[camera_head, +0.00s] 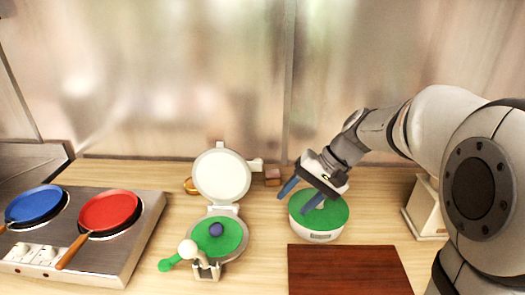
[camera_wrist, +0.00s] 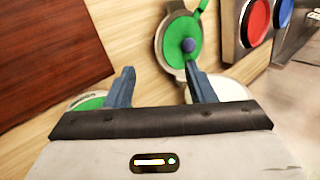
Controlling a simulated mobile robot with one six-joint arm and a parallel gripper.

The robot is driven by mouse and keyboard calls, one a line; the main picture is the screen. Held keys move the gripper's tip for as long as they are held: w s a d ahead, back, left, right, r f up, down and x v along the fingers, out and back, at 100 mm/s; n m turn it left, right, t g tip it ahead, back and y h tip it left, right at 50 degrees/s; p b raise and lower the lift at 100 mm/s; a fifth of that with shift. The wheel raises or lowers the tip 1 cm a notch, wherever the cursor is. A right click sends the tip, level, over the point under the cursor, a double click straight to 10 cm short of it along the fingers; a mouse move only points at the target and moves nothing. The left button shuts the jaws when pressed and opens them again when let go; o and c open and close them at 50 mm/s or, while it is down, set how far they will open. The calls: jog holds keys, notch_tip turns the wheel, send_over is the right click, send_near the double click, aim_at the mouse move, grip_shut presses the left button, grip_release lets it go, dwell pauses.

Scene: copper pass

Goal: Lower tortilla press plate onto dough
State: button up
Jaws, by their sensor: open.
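The tortilla press stands open on the wooden counter. Its pale upper plate (camera_head: 222,176) is raised upright at the back. Its green lower plate (camera_head: 217,237) lies flat with a purple dough ball (camera_head: 216,229) on it. A handle with a white knob (camera_head: 187,249) and a green grip (camera_head: 171,263) is at the front left. In the wrist view, the dough (camera_wrist: 189,45) and green plate (camera_wrist: 178,38) show beyond my open fingers (camera_wrist: 158,88).
A two-burner stove (camera_head: 142,212) with a blue pan (camera_head: 36,203) and a red pan (camera_head: 108,210) is at the left. A brown board (camera_head: 345,270) lies at front right. A small brown block (camera_head: 272,177) sits behind. A beige box (camera_head: 427,210) stands at the right.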

jog(key=w+a+f+y+b, duration=0.1)
jog(key=w+a+y, duration=0.15)
jog(key=w, duration=0.35)
jog(key=w+a+f+y, duration=0.1)
jog(key=w+f+y, duration=0.15)
jog(key=w, duration=0.35)
jog(key=m+y+b, duration=0.1)
jog(key=y+b, duration=0.1)
jog(key=y, duration=0.4)
send_near(258, 164)
jog(key=w+a+f, duration=0.2)
jog(key=w, duration=0.1)
jog(key=a+p, duration=0.2)
jog(key=a, duration=0.6)
jog(key=shift+a, duration=0.1)
jog(key=shift+c, duration=0.5)
grip_shut()
